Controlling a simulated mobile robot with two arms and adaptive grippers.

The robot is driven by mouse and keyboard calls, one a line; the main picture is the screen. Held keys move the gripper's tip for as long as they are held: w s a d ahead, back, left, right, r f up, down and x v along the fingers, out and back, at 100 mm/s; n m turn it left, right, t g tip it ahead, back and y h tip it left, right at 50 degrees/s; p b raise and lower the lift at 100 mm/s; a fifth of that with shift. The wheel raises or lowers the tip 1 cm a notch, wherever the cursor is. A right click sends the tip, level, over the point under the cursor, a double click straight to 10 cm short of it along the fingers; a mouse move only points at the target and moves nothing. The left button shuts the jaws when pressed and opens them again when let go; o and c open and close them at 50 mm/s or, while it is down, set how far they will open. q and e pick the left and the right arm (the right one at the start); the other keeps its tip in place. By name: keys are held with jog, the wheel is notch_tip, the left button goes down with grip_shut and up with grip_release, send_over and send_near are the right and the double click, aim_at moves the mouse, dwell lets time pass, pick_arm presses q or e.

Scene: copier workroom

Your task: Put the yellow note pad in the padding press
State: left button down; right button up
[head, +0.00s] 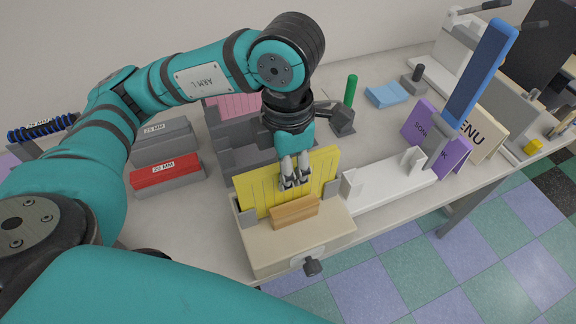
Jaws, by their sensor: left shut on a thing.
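The yellow note pad (264,193) stands upright on edge at the beige padding press (262,249). Its lower edge is hidden behind the press's front, so I cannot tell whether it rests on the bottom. The press has a wooden block (296,212) just in front of the pad, grey posts at the sides and a dark knob (312,267) on its front. My left gripper (293,182) reaches down from above and is shut on the pad near the middle of its width. My right gripper is out of view.
A white tray-like fixture (391,183) adjoins the press on the right. A grey rack (244,160) with a pink pad (234,104) stands behind. Red (165,171) and grey boxes stand left. Purple (436,138) and cream signs, a blue paddle (478,72) and blue pads (388,94) are right.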

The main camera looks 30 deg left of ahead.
pick_arm(q)
jog(key=shift+f, duration=0.25)
jog(key=c, duration=1.1)
grip_release()
jog(key=shift+r, duration=0.1)
notch_tip(320, 180, up, 12)
jog(key=shift+f, duration=0.1)
